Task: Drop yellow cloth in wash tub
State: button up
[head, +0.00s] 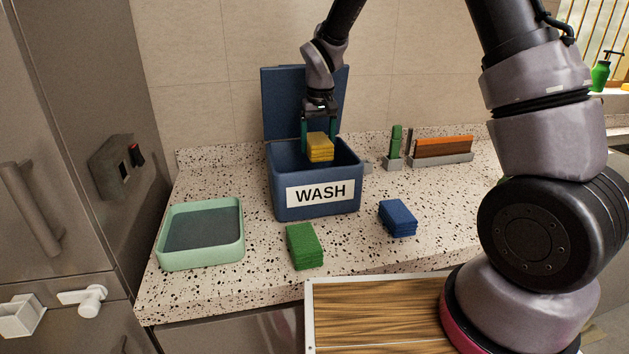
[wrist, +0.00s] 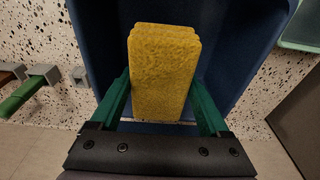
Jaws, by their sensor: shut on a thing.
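The yellow cloth (head: 320,147) is a folded block held between the green fingers of my gripper (head: 319,140). In the wrist view the yellow cloth (wrist: 162,72) sits between the two fingers (wrist: 164,100), with the blue tub behind it. The blue wash tub (head: 316,196) stands on the counter with its lid raised at the back and a white WASH label on its front. My gripper points down over the tub's opening, and the cloth is at about rim level. The exact height of the cloth above the tub floor cannot be told.
A green folded cloth (head: 304,246) and a blue folded cloth (head: 398,218) lie in front of the tub. A pale green tray (head: 201,256) stands at left. Small holders with green and orange items (head: 441,151) stand at back right. Speckled counter (head: 352,256) is bare between them.

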jog(key=o, duration=1.2)
jog(key=shift+c, duration=0.2)
jog(key=r, duration=0.3)
jog(key=s+r, duration=0.1)
jog(key=r, duration=0.6)
jog(key=shift+s+d+r, duration=0.15)
jog(key=shift+s+r, duration=0.15)
jog(key=shift+r, duration=0.05)
